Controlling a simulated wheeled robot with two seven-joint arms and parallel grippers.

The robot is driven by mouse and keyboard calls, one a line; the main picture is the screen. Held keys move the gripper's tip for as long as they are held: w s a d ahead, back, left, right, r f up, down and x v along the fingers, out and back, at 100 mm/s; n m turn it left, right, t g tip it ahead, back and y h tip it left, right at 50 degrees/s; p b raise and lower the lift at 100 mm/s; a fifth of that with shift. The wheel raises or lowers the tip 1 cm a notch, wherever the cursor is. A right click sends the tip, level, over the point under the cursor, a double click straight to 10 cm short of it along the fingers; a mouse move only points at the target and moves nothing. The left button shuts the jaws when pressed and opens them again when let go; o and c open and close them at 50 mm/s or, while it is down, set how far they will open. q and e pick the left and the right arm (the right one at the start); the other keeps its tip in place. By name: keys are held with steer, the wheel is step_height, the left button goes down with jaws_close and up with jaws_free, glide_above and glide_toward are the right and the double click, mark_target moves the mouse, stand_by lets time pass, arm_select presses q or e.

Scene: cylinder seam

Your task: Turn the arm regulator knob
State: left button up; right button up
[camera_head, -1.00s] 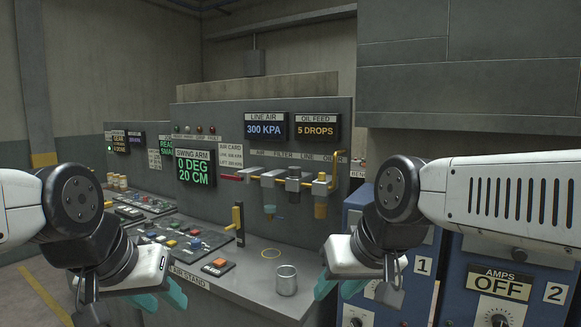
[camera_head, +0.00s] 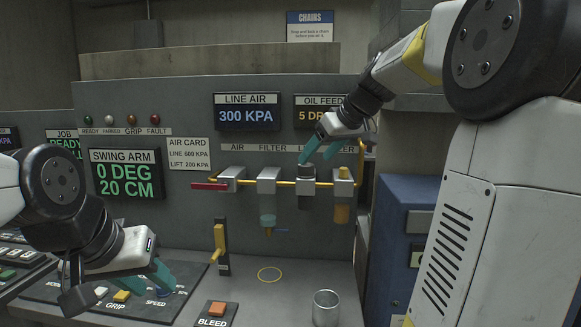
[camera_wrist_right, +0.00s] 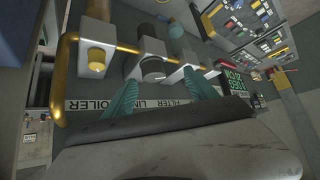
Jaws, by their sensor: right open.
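No label reading "arm regulator" is legible. A row of air-line units hangs on the grey panel; the third unit (camera_head: 306,188) has a dark round knob, which the right wrist view shows as a black knob (camera_wrist_right: 152,68). My right gripper (camera_head: 320,152) is open, its teal fingers just above that unit. In the right wrist view the open fingers (camera_wrist_right: 160,92) lie either side of the knob's line, apart from it. My left gripper (camera_head: 162,277) hangs low over the control desk, empty, with its fingers apart.
The line air display (camera_head: 247,113) reads 300 KPA; the swing arm display (camera_head: 125,174) reads 0 DEG, 20 CM. A red-handled valve (camera_head: 232,175), filter (camera_head: 268,185) and oiler (camera_head: 343,188) flank the unit. A yellow lever (camera_head: 220,240) and metal cup (camera_head: 326,308) stand below.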

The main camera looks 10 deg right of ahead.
mark_target(306, 166)
steer(key=w+f, duration=0.1)
steer(key=w, duration=0.1)
steer(key=w+a+f, duration=0.1)
steer(key=w+f, duration=0.3)
steer(key=shift+w+a, duration=0.4)
steer(key=shift+r, duration=0.1)
steer(key=c, duration=1.3)
steer(key=shift+c, duration=0.2)
